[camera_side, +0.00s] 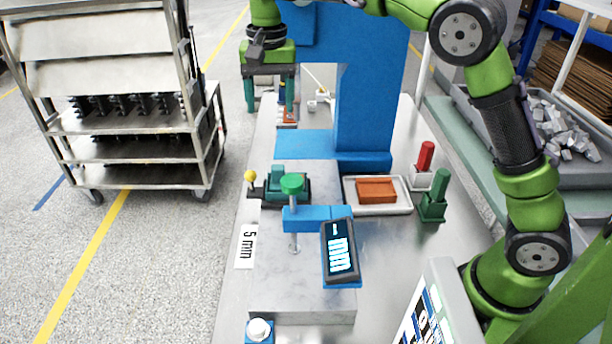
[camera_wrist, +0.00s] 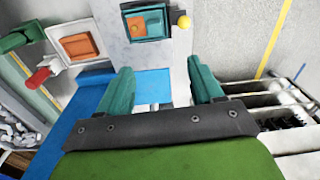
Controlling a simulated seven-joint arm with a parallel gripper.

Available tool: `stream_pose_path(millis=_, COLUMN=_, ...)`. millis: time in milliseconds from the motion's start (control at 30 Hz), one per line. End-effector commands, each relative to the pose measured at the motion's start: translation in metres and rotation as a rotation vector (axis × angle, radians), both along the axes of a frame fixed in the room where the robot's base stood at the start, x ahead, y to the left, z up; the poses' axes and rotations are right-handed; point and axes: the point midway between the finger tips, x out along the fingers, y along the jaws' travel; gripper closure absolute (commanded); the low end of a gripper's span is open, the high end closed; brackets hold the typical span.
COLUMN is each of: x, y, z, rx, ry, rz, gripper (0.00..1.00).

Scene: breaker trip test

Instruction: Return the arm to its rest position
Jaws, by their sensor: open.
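My gripper (camera_side: 270,106) hangs high at the far left end of the bench, left of the blue column. Its teal fingers point down and stand apart. In the wrist view the fingers of my gripper (camera_wrist: 160,78) are wide open with nothing held between them. An orange block (camera_side: 377,191) lies in a white tray (camera_side: 348,207), well away from my gripper; it also shows in the wrist view (camera_wrist: 77,47). A teal vise (camera_side: 270,192) with a yellow ball knob sits on the grey slab.
A blue column (camera_side: 370,100) rises close right of my gripper. A green-knobbed blue stand (camera_side: 310,219) carries a dark display (camera_side: 340,250). Red (camera_side: 425,157) and green (camera_side: 440,190) handled items stand right. A metal cart (camera_side: 130,145) stands left. Small items lie behind my gripper.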

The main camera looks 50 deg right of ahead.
Motion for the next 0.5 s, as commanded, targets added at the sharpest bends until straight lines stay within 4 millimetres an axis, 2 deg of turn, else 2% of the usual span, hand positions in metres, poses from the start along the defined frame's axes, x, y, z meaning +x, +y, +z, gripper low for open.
stream_pose_path(millis=33, x=-0.003, y=-0.001, z=-0.014, rx=-0.002, ry=0.01, rz=0.043, gripper=0.34)
stream_pose_path(millis=167, x=-0.024, y=-0.007, z=-0.018, rx=0.027, ry=-0.037, rz=0.155, gripper=0.34)
stream_pose_path(millis=267, x=-0.051, y=-0.015, z=-0.014, rx=0.057, ry=-0.101, rz=0.233, gripper=0.34)
stream_pose_path(millis=500, x=-0.135, y=-0.029, z=-0.009, rx=0.103, ry=-0.302, rz=0.36, gripper=0.34)
